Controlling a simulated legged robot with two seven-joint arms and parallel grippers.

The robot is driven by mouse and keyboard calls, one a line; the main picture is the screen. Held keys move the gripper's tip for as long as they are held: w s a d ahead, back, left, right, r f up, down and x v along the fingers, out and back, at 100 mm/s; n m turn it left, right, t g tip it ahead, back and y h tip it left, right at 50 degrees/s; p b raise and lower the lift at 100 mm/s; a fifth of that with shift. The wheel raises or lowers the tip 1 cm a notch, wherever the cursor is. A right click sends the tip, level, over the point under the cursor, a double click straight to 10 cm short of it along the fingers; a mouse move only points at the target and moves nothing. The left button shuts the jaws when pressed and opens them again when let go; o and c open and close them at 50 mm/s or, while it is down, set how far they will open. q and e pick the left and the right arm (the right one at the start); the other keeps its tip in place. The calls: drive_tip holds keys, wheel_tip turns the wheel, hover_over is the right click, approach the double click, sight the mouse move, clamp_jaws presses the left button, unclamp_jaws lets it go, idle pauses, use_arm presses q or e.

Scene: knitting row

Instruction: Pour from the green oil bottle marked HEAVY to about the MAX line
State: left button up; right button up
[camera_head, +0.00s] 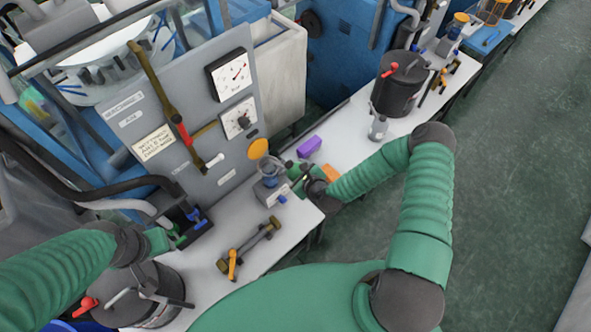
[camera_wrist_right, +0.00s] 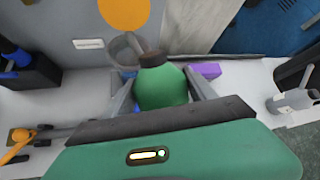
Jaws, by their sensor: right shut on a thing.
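My right gripper (camera_head: 306,178) is shut on the green bottle (camera_head: 295,172). In the right wrist view the bottle (camera_wrist_right: 162,88) sits between the two fingers (camera_wrist_right: 163,95), its dark cap or neck (camera_wrist_right: 151,59) pointing away from me. A small clear cup (camera_head: 268,168) on a grey and blue base stands just left of the bottle; the cup's rim (camera_wrist_right: 122,46) shows beside the bottle neck. I cannot tell whether they touch. No HEAVY label, MAX line or oil flow is readable. My left gripper (camera_head: 176,236) is by a dark block with blue parts; its fingers are unclear.
A grey machine panel (camera_head: 190,130) with two dials stands behind the white bench (camera_head: 345,135). A purple block (camera_head: 309,147) lies right of the bottle. Orange-handled tools (camera_head: 250,245) lie in front. Dark pots (camera_head: 398,85) stand at both ends.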

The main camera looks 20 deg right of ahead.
drive_tip(key=shift+r, duration=0.3)
drive_tip(key=shift+a, duration=0.1)
drive_tip(key=shift+w+r+g+p, duration=0.1)
drive_tip(key=shift+r+g+p, duration=0.3)
drive_tip(key=shift+p, duration=0.75)
drive_tip(key=shift+h, duration=0.3)
